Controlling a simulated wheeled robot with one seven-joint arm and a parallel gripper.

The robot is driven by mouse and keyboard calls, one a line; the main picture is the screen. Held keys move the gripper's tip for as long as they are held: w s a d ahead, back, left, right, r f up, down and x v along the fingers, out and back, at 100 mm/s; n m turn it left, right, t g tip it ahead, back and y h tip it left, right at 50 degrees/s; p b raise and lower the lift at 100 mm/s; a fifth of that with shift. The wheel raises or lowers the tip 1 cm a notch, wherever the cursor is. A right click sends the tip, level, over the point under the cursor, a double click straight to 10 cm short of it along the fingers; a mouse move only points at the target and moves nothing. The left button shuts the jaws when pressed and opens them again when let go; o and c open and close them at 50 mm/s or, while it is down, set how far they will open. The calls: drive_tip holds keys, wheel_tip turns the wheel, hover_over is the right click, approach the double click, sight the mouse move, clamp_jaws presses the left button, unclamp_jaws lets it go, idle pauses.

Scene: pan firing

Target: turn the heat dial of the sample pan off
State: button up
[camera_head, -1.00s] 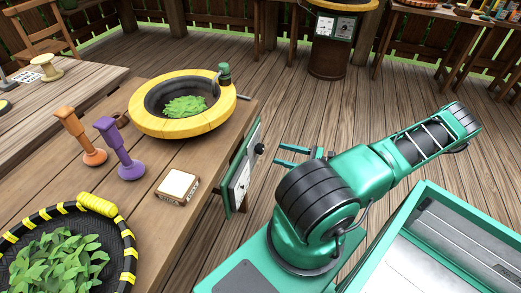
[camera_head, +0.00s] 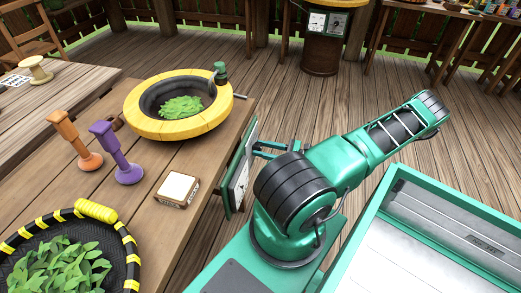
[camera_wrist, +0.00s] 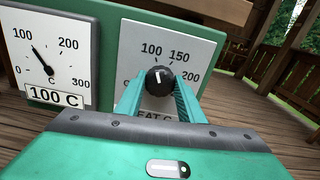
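The sample pan (camera_head: 215,122) is a yellow-rimmed dark bowl with green leaves in it, set in the wooden table. Its heat dial (camera_wrist: 160,80) is a black knob on a white plate (camera_wrist: 200,50) marked 100, 150 and 200. The white mark on the knob points roughly up, between 100 and 150. My gripper (camera_wrist: 160,88) is open, with one teal finger on each side of the knob; I cannot tell whether they touch it. In the head view my gripper (camera_head: 262,149) is at the table-side panel (camera_head: 233,187), and the knob is hidden.
A gauge (camera_wrist: 47,58) left of the dial has its needle near 100 and reads 100 C. On the table are a white-topped block (camera_head: 177,187), orange (camera_head: 78,140) and purple (camera_head: 117,153) tools and a leaf basket (camera_head: 120,250). Open floor lies beyond the panel.

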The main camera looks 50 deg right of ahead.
drive_tip(key=shift+s+n, duration=0.1)
drive_tip(key=shift+n, duration=0.2)
drive_tip(key=n, duration=0.3)
drive_tip(key=shift+n, duration=0.4)
drive_tip(key=n, duration=0.5)
drive_tip(key=shift+f, duration=0.1)
drive_tip(key=n, duration=0.5)
drive_tip(key=shift+n, duration=0.4)
drive_tip(key=n, duration=0.4)
drive_tip(key=shift+f+n, duration=0.1)
drive_tip(key=shift+n, duration=0.2)
drive_tip(key=o, duration=1.1)
drive_tip(key=shift+c, duration=0.2)
